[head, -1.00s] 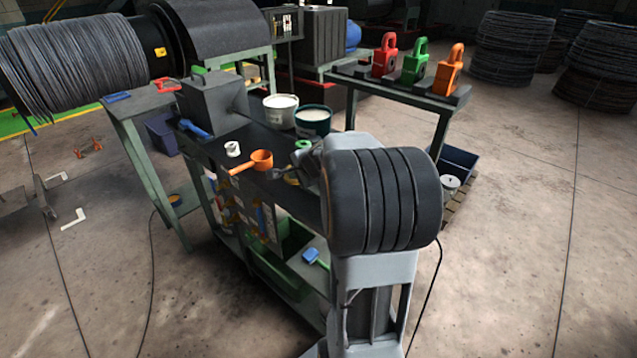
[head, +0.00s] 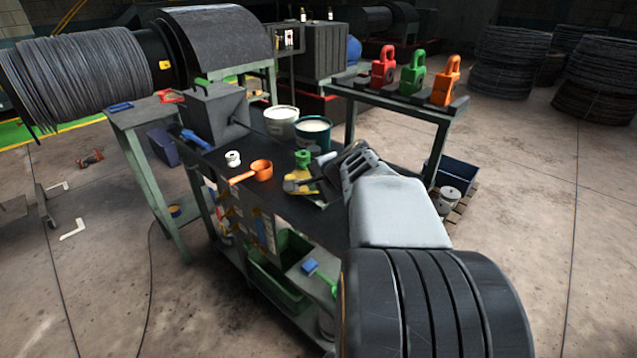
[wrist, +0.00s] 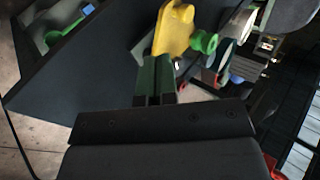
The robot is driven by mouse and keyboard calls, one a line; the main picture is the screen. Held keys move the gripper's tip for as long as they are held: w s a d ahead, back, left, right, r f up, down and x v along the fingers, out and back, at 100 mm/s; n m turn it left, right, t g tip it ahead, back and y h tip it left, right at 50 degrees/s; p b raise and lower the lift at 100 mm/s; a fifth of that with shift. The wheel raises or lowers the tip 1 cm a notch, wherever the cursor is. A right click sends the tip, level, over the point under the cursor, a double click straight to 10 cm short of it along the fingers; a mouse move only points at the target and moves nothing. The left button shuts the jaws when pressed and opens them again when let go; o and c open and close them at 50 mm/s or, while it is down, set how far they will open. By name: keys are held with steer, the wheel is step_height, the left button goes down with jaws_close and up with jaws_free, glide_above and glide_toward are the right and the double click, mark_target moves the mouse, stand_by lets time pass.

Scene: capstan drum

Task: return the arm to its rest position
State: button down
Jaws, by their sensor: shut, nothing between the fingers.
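My arm reaches from the bottom right of the head view toward the right end of the dark workbench (head: 225,165). My gripper (head: 322,187) is partly hidden by my wrist and lies low near the bench edge. In the wrist view my gripper (wrist: 155,82) has its two dark green fingers together, with nothing between them. A yellow tool (head: 297,183) lies close to the fingertips. It also shows in the wrist view (wrist: 176,30), just beyond the fingers; I cannot tell whether they touch.
Two buckets (head: 281,122) (head: 313,133) stand behind. A rack (head: 400,98) holds red, green and orange blocks.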

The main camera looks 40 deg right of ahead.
steer(key=s+a+f+n+g, duration=0.3)
steer(key=s+a+n, duration=0.2)
steer(key=a+n, duration=0.4)
steer(key=s+a+f+n+g, duration=0.2)
steer(key=s+a+f+n, duration=0.2)
steer(key=a+n, duration=0.5)
steer(key=shift+s+a+g, duration=0.25)
steer(key=shift+s+g, duration=0.15)
steer(key=shift+s, duration=0.65)
steer(key=c, duration=1.8)
jaws_free()
